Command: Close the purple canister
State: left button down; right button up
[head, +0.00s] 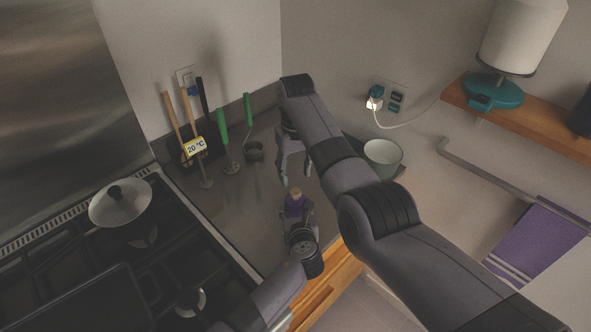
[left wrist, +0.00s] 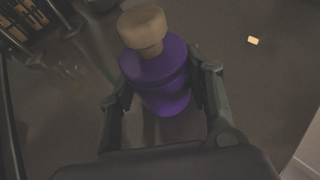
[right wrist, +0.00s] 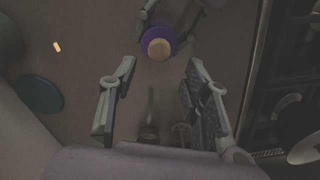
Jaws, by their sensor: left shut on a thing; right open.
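The purple canister (head: 294,207) stands upright on the dark counter, with a beige knob-shaped top (head: 296,191). In the left wrist view the canister (left wrist: 165,97) has the beige top (left wrist: 143,28) above its purple upper part; I cannot tell how firmly this is seated. My left gripper (head: 296,219) is shut around the canister's body, one finger on each side. My right gripper (head: 295,172) is open and empty, just behind the canister. In the right wrist view the canister (right wrist: 152,34) lies beyond the open fingers (right wrist: 160,72), apart from them.
A stove with a lidded pan (head: 120,203) is at left. A pale bowl (head: 383,155) is right of my right arm. A lamp (head: 495,90) stands on a wooden shelf.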

aim_at(295, 192)
jog(key=shift+f, duration=4)
grip_shut()
jog(key=m, duration=0.5)
jog(key=shift+o, duration=0.7)
grip_release()
